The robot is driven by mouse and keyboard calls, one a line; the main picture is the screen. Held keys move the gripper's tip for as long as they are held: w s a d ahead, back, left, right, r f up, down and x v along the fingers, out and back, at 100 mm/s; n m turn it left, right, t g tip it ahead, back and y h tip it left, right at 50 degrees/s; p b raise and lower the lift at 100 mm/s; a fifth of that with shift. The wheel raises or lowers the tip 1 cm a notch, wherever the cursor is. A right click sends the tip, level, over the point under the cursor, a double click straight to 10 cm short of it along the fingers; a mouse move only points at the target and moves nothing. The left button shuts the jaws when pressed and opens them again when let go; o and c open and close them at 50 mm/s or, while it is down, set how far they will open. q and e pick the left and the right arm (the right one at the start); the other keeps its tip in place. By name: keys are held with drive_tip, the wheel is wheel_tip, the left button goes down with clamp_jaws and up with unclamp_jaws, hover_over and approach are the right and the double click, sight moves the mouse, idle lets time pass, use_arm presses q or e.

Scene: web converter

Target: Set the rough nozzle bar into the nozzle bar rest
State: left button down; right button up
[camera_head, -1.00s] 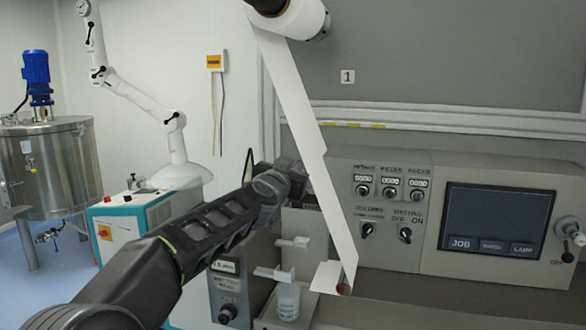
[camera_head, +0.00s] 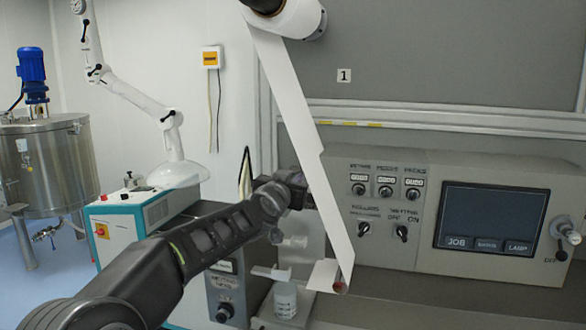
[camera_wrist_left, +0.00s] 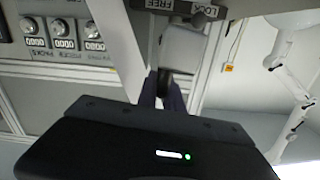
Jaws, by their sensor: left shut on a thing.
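My left gripper (camera_head: 300,190) is beside the left edge of the hanging white web, near the left end of the control panel. Its fingertips are partly hidden in the head view. In the left wrist view the dark fingers (camera_wrist_left: 165,92) are shut on a pale grey block-like part (camera_wrist_left: 185,47); I cannot tell for sure whether this is the rough nozzle bar. A plate marked FREE and LOCK (camera_wrist_left: 185,8) is just beyond it. Pale bar-like pieces (camera_head: 270,273) show below the gripper; I cannot tell whether they belong to the nozzle bar rest. My right gripper is not in view.
The white web (camera_head: 300,130) hangs from a roll to a small roller end (camera_head: 340,288). The control panel (camera_head: 385,215) and screen (camera_head: 490,217) stand to the right. A teal-and-white cabinet (camera_head: 125,235) is at left.

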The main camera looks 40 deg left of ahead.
use_arm(q)
drive_tip(key=shift+n, duration=0.4)
drive_tip(key=f, duration=0.6)
drive_tip(key=shift+s+a+f+p, duration=0.3)
drive_tip(key=shift+s+a+p, duration=0.05)
drive_tip(key=shift+a+p, duration=0.05)
drive_tip(key=shift+f+g, duration=0.1)
drive_tip(key=shift+g, duration=0.2)
drive_tip(key=shift+n, duration=0.3)
drive_tip(key=shift+b, duration=0.3)
wheel_tip(320, 180, down, 6)
drive_tip(key=b, duration=0.5)
drive_tip(key=shift+b, duration=0.45)
